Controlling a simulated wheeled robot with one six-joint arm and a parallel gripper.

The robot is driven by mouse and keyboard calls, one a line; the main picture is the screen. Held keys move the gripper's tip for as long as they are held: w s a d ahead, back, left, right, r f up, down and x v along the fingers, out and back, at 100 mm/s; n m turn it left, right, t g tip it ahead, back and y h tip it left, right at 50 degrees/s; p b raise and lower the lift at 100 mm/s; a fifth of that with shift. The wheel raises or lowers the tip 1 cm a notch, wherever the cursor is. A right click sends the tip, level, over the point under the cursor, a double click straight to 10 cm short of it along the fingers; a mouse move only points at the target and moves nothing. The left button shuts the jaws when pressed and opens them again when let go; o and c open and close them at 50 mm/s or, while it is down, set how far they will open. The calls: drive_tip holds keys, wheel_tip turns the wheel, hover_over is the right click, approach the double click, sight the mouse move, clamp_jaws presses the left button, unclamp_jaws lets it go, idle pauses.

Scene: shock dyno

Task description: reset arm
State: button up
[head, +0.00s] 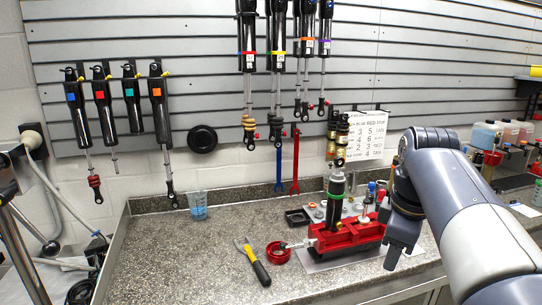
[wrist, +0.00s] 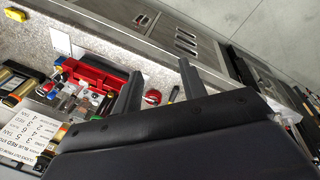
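My arm reaches in from the right in the head view and bends down over the bench. My gripper (head: 398,252) hangs just right of the red vise, pointing down. In the wrist view my gripper (wrist: 158,82) has its two dark fingers spread apart with nothing between them, so it is open and empty. The red vise (head: 345,236) holds an upright black shock with a green ring (head: 336,191). The vise also shows in the wrist view (wrist: 92,76), beyond the left finger. I cannot tell the exact gap between gripper and vise.
A yellow-handled tool (head: 259,270), a red ring (head: 278,252) and a measuring cup (head: 197,206) rest on the speckled bench (head: 190,255). Several shocks hang on the slatted wall. Bottles (head: 487,134) stand at the right. The bench's front left is mostly clear.

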drive_tip(key=s+a+f+m+t+b, duration=0.1)
drive_tip(key=s+a+f+m+t, duration=0.1)
drive_tip(key=f, duration=0.5)
drive_tip(key=s+a+f+m+t+y+b, duration=0.1)
drive_tip(key=s+a+f+m, duration=0.3)
drive_tip(key=f, duration=0.4)
drive_tip(key=s+a+f+m+t+b, duration=0.1)
drive_tip(key=s+a+f+m+t, duration=0.2)
drive_tip(key=f, duration=0.5)
drive_tip(key=shift+s+a+f+m, duration=0.15)
drive_tip(key=shift+s+a+m, duration=0.45)
drive_tip(key=shift+s, duration=0.55)
